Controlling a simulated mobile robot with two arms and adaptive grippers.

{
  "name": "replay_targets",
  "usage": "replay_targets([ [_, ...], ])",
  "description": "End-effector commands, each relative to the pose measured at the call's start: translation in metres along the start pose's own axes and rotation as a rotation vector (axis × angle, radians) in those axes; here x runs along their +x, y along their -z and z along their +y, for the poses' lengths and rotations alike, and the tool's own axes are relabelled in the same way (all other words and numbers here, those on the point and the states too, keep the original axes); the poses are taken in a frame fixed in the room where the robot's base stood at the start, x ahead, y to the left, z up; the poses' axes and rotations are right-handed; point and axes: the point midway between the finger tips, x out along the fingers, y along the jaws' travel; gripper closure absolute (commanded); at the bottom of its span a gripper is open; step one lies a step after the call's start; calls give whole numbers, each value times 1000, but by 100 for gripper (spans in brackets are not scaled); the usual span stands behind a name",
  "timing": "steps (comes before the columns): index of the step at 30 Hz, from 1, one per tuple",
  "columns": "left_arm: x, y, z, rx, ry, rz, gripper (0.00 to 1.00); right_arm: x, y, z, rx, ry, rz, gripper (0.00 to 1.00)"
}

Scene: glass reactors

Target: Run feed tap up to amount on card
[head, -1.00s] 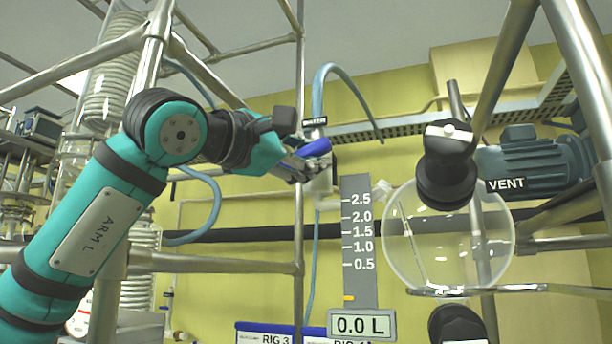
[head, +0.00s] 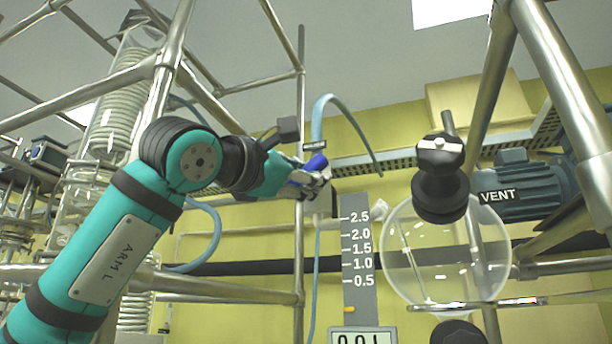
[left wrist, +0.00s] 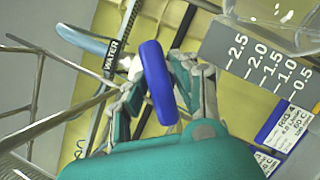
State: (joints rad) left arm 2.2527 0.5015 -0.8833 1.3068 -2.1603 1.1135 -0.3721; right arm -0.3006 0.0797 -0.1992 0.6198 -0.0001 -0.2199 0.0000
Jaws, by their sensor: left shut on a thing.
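The blue tap handle (head: 312,164) is under the WATER label (head: 314,147), beside a pale blue hose. My left gripper (head: 316,182) is at the handle; the left wrist view shows its fingers (left wrist: 160,92) shut around the blue handle (left wrist: 158,82). The grey scale (head: 357,250), marked 0.5 to 2.5, has an orange marker (head: 350,309) below 0.5. The display (head: 362,337) is cut off by the lower edge; its visible digits look like 0.0. A RIG 4 card (left wrist: 286,127) shows in the left wrist view; its small print is hard to read. My right gripper is out of view.
A round glass vessel (head: 447,258) sits right of the scale, with a black fitting (head: 441,180) above it. A motor labelled VENT (head: 520,188) is behind. Metal frame poles (head: 300,240) stand close to my left arm.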

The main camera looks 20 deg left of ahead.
Motion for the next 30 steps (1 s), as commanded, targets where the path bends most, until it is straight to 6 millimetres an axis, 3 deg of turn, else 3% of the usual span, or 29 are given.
replay_targets([
  [1, 1, 1, -2, 0, 3, 3, 100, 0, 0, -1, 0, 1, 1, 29],
  [2, 1, 1, -2, 0, 4, 3, 70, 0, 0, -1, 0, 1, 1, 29],
  [5, 0, 1, -1, 1, 3, 2, 56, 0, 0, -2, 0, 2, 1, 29],
  [13, -1, 0, 0, 1, 1, 1, 56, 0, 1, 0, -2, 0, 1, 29],
  [17, -11, 0, 0, 1, 0, -2, 56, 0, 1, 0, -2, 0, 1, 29],
  [30, -97, 1, 0, 2, 0, 0, 56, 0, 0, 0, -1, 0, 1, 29],
])
